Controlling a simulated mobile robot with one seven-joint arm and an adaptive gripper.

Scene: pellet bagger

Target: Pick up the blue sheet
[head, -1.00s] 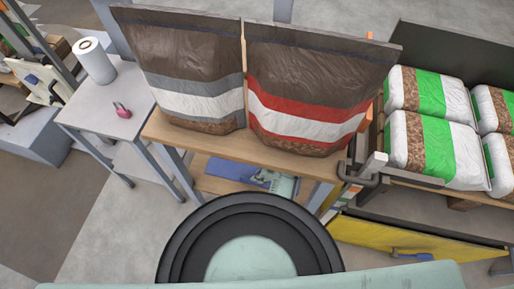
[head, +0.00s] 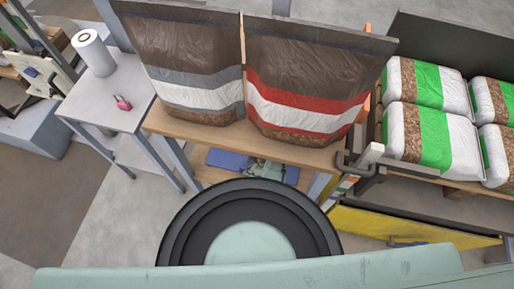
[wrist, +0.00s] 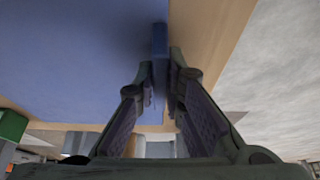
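The blue sheet (head: 226,159) lies on the lower wooden shelf, under the bench that holds the two tall bags. It fills the upper left of the wrist view (wrist: 70,60), with its edge running along bare wood. My gripper (wrist: 163,70) is at that edge, fingertips close together. A darker blue upright strip shows between and beyond the tips, and it looks like part of the sheet. I cannot tell whether the fingers press on it. In the head view my gripper (head: 265,170) covers the sheet's right part.
Two tall brown bags (head: 190,85) stand on the wooden bench top (head: 215,137) just above the shelf. A side table (head: 105,97) with a paper roll (head: 93,53) and pink padlock (head: 123,103) is left. Pellet sacks (head: 430,135) and a yellow panel (head: 400,227) are right.

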